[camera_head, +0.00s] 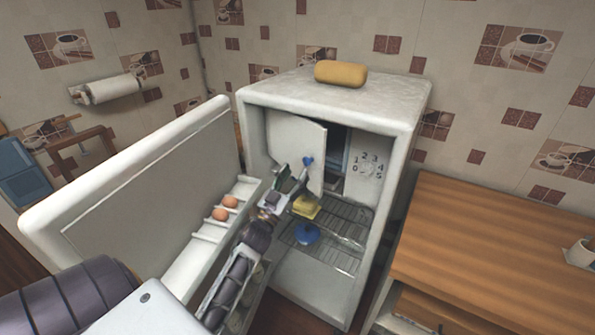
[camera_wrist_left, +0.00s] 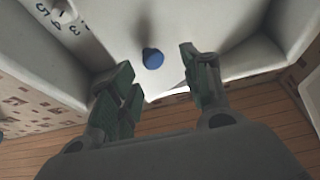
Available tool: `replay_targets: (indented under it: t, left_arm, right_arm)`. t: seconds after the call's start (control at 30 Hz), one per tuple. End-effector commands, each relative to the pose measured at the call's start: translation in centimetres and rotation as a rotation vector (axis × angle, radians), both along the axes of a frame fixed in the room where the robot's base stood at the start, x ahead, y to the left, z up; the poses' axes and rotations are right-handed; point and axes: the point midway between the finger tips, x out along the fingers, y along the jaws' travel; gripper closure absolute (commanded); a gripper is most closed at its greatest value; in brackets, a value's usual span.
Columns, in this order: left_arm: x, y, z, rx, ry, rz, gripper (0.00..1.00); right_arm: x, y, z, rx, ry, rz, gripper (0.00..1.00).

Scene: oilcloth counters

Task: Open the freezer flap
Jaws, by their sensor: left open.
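The refrigerator (camera_head: 340,95) stands with its main door (camera_head: 150,185) wide open to the left. Inside at the top, the white freezer flap (camera_head: 290,140) stands partly open, with a dark gap along its right edge. The flap's blue knob (camera_head: 308,160) is near its lower right. My left gripper (camera_head: 292,182) is open and empty, just below and left of the knob. In the left wrist view the knob (camera_wrist_left: 152,58) shows beyond the fingertips, between them in the picture, apparently not touched. My right gripper is not in view.
A numbered dial panel (camera_head: 366,172) is right of the flap. A yellow block (camera_head: 306,207) and a blue object (camera_head: 306,234) are on the wire shelf below. Eggs (camera_head: 220,214) sit in the door rack. A bread-like loaf (camera_head: 341,74) lies on top. A wooden counter (camera_head: 490,240) stands right.

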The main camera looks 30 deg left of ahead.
Motion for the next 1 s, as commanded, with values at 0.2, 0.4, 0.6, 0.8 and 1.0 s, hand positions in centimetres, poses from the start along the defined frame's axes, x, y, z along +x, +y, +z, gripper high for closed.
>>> replay_targets:
  t: [0.2,0.4,0.6,0.8,1.0]
  left_arm:
    - [-2.0,-0.1,-0.8,0.000,0.001,0.001,0.52]
    - [-3.8,-0.2,-1.5,0.000,-0.001,0.001,0.52]
    - [-5.4,-0.3,-2.1,0.001,-0.001,0.001,0.52]
    - [-6.5,-0.3,-2.5,0.001,-0.002,0.001,0.52]
    - [-6.7,-0.3,-2.6,0.001,-0.004,0.001,0.52]
  right_arm:
    - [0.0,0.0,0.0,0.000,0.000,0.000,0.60]
    - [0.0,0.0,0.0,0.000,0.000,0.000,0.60]
    - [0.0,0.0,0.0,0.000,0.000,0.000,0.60]
    - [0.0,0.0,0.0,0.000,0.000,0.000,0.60]
    - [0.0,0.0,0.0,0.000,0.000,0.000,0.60]
